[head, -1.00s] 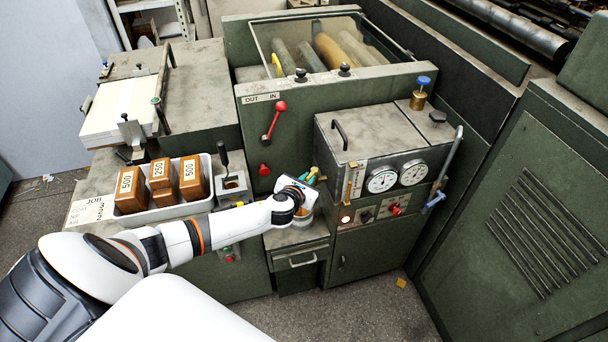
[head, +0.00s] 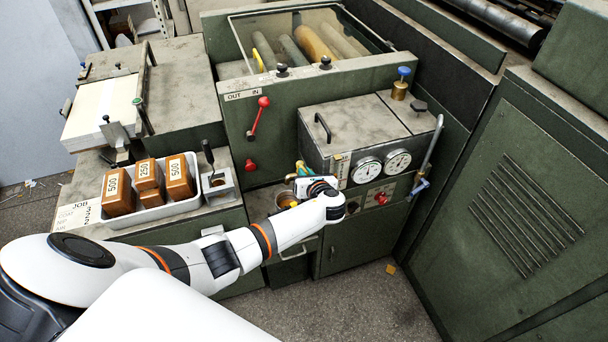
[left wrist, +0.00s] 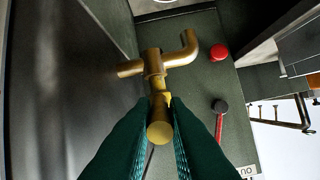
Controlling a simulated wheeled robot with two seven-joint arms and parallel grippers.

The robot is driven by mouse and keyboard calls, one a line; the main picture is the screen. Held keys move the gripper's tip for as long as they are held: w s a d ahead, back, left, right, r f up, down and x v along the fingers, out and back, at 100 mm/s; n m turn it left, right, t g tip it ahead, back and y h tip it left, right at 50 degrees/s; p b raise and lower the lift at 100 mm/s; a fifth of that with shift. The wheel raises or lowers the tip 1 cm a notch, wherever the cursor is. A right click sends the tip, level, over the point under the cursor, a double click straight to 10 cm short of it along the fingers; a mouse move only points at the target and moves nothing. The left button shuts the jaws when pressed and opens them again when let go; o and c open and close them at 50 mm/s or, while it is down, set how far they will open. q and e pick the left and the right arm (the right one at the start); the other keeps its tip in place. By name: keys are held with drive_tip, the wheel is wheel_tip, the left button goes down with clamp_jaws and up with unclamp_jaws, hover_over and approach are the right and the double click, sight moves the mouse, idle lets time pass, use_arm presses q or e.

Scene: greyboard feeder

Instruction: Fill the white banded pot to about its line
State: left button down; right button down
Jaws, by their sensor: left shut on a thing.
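A brass tap (left wrist: 153,68) fills the middle of the left wrist view, its bent spout to the upper right. My left gripper (left wrist: 160,112) is shut on the tap's handle (left wrist: 160,132), which sits between the green fingers. In the head view my left gripper (head: 303,173) is at the left front of the grey-topped unit with gauges. The pot (head: 286,200) stands on the small ledge just below and left of the gripper. Its brownish inside shows, but my arm partly hides it. Its line and fill level cannot be made out. My right gripper is out of view.
A white tray (head: 109,220) with wooden weight blocks stands on the left bench. Two gauges (head: 367,169) and a red knob (head: 381,199) are right of my wrist. A red-knobbed lever (head: 256,118) is on the green panel behind. Floor in front is mostly clear.

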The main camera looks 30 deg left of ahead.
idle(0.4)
use_arm(q)
drive_tip(key=c, duration=1.4)
unclamp_jaws()
drive_tip(key=shift+w, duration=0.1)
drive_tip(key=shift+c, duration=0.2)
drive_tip(key=v, duration=1.2)
drive_tip(key=shift+d, duration=0.1)
